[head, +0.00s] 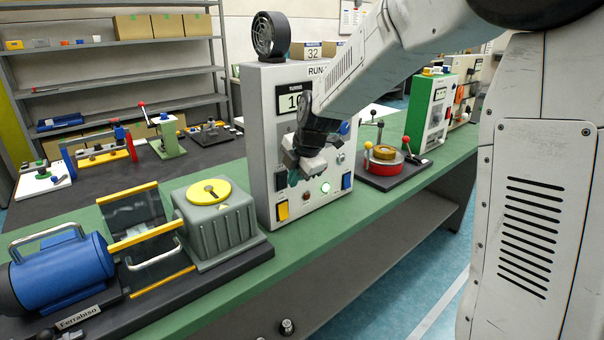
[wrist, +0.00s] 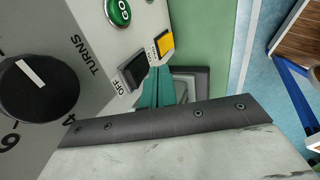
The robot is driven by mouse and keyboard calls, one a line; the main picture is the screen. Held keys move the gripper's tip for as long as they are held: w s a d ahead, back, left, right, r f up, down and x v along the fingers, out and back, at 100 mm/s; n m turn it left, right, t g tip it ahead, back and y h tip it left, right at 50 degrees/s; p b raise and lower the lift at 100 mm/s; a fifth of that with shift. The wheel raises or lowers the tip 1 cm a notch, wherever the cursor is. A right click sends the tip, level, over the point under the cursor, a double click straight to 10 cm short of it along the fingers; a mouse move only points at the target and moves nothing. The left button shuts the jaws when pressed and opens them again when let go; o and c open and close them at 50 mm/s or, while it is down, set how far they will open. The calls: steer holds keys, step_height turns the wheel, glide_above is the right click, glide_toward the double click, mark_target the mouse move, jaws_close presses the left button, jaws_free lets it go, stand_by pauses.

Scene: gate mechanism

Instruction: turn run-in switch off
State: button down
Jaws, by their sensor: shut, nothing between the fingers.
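The run-in box (head: 300,80) is a tall grey cabinet on the green bench, with a display reading about 10.
A lit green GO button (wrist: 118,11), a yellow switch (wrist: 163,43) and a black TURNS knob (wrist: 38,88) are close around the rocker. A grey gearbox (head: 215,225) stands left of the cabinet, and a red round fixture (head: 383,160) stands right.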

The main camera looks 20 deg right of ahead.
mark_target(284, 176)
steer(key=shift+w+a+r, duration=0.1)
steer(key=shift+w+a, duration=0.05)
steer(key=shift+w, duration=0.3)
steer(key=shift+w+a+r, duration=0.1)
steer(key=shift+w+a, duration=0.05)
steer(key=shift+w, duration=0.25)
steer(key=shift+w+a+r, duration=0.1)
steer(key=shift+w, duration=0.25)
steer(key=shift+r, duration=0.8)
